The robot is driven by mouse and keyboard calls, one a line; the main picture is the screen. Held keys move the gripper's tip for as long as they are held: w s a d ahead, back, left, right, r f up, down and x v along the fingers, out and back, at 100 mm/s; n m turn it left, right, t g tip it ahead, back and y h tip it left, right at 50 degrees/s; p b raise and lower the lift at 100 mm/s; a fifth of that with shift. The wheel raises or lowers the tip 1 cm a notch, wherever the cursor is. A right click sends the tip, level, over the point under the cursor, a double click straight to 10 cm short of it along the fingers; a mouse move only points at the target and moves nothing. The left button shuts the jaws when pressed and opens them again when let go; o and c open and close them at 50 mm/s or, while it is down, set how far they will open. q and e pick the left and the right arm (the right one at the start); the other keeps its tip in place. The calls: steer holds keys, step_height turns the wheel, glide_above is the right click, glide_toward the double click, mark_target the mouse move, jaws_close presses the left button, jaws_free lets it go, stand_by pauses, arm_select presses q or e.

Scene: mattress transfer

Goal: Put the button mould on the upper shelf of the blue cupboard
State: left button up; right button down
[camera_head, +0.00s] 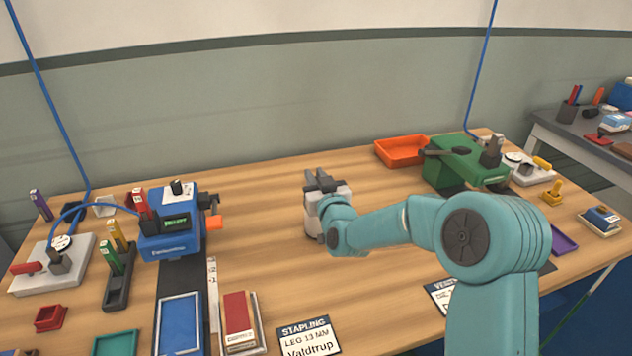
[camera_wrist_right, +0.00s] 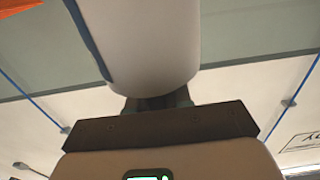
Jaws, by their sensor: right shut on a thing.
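My right gripper (camera_head: 319,176) is over the middle of the wooden table, with its dark fingers pointing away. In the right wrist view the short dark fingers (camera_wrist_right: 155,103) are shut on a pale rounded thing (camera_wrist_right: 140,45) with a dark blue stripe. I cannot tell for certain whether this is the button mould. In the head view my own wrist and the gripper's body hide the held thing. My left gripper does not show. I cannot make out a blue cupboard with shelves in either view.
A blue machine (camera_head: 172,225) stands left on the table (camera_head: 265,270), with red and green-topped items beside it. An orange tray (camera_head: 401,151) and a green machine (camera_head: 464,160) stand behind to the right. A label card (camera_head: 308,337) lies in front. Blue cords hang on both sides.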

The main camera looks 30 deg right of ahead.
steer(key=shift+f, duration=0.3)
steer(key=shift+f, duration=0.1)
steer(key=c, duration=1.4)
jaws_free()
steer(key=shift+f, duration=0.1)
steer(key=o, duration=0.3)
steer(key=shift+o, duration=0.2)
